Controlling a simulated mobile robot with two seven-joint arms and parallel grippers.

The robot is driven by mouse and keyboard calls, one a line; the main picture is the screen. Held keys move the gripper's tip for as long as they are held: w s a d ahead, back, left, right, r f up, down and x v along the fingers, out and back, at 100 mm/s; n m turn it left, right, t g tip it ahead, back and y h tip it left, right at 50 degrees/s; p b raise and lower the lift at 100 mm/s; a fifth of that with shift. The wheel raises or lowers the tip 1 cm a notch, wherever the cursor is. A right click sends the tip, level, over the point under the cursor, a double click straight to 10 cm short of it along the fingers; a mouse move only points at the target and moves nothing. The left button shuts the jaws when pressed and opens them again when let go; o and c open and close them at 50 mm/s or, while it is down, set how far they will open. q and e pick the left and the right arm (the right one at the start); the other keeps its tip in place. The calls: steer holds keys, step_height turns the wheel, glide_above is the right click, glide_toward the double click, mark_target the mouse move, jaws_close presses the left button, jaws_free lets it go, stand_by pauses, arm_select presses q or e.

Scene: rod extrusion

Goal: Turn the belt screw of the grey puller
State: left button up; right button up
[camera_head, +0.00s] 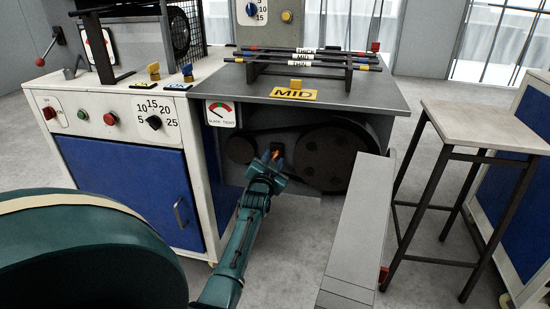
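The grey puller (375,93) stands in the middle, its front open on a dark belt and pulleys: a large pulley (335,158) at the right and a smaller one (240,150) at the left. A gauge (221,114) with green and red zones sits at its upper left; the needle is too small to read surely. My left gripper (274,158) reaches up to the belt opening, between the pulleys, at a small dark block (279,148). A small orange spot shows at its fingertips. The belt screw is not clearly visible there; contact cannot be told. My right gripper is out of view.
A stool (485,126) is further right. A blue-doored cabinet (130,185) with knobs stands left. Several dark rods (318,57) lie on a rack on the puller.

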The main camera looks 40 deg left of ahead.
arm_select(q)
steer(key=shift+w+a, duration=0.1)
steer(key=shift+w, duration=0.05)
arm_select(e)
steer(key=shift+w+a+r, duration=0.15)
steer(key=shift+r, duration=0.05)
arm_select(q)
jaws_close()
steer(key=shift+r+m, duration=0.1)
steer(key=shift+m, duration=0.2)
